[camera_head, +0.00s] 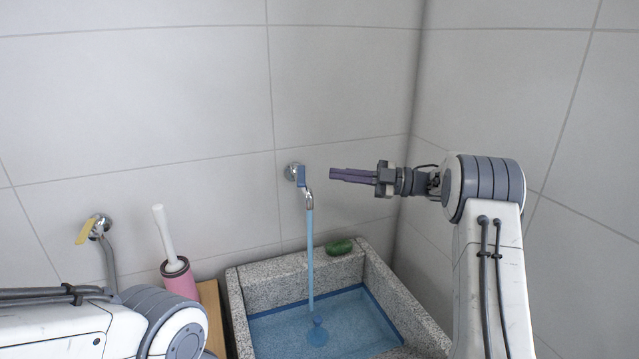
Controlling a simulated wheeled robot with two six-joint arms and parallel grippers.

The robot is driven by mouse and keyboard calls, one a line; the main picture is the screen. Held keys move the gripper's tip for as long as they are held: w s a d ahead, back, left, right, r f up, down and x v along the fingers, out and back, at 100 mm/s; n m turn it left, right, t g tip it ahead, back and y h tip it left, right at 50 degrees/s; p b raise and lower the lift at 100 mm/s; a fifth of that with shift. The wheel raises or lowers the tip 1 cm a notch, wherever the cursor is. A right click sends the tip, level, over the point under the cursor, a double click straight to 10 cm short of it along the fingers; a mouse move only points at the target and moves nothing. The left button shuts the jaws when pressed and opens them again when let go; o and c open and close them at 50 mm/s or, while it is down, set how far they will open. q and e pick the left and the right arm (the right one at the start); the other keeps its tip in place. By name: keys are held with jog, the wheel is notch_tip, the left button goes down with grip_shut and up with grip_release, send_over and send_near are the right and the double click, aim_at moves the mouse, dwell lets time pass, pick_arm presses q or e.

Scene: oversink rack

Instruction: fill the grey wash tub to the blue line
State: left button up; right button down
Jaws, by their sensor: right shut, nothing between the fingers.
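The grey speckled wash tub (290,280) stands against the back wall. A blue line (384,308) runs around its inside. Bluish water (270,335) stands in the tub, its surface close to the blue line; I cannot tell if it is exactly level. A wall tap with a blue handle (301,175) is above the tub, and a stream of water (310,250) falls from its spout into the tub. My right gripper (333,175) is shut and empty, just right of the blue handle and apart from it. My left arm shows at lower left; its gripper is out of view.
A second tap with a yellow handle (86,231) and a hose is on the wall at left. A pink holder (180,280) with a white-handled brush (165,235) stands on a wooden board (211,310) left of the tub. A green soap (339,247) lies on the tub's back rim.

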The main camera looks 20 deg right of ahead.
jog(key=s+d+m+t+h+p, duration=0.2)
jog(key=m+t, duration=0.1)
jog(key=m, duration=0.8)
jog(key=s+d+m+t+h+p, duration=0.1)
jog(key=s+m+t+h+p, duration=0.15)
jog(key=m, duration=0.85)
jog(key=m+t+h+p, duration=0.3)
jog(key=m+p, duration=0.2)
jog(key=m, duration=0.8)
send_near(301, 176)
jog(key=shift+w+d+x, duration=0.25)
jog(key=shift+d+x, duration=0.15)
jog(key=shift+x, duration=2.2)
jog(key=shift+f, duration=0.1)
jog(key=shift+d, duration=0.1)
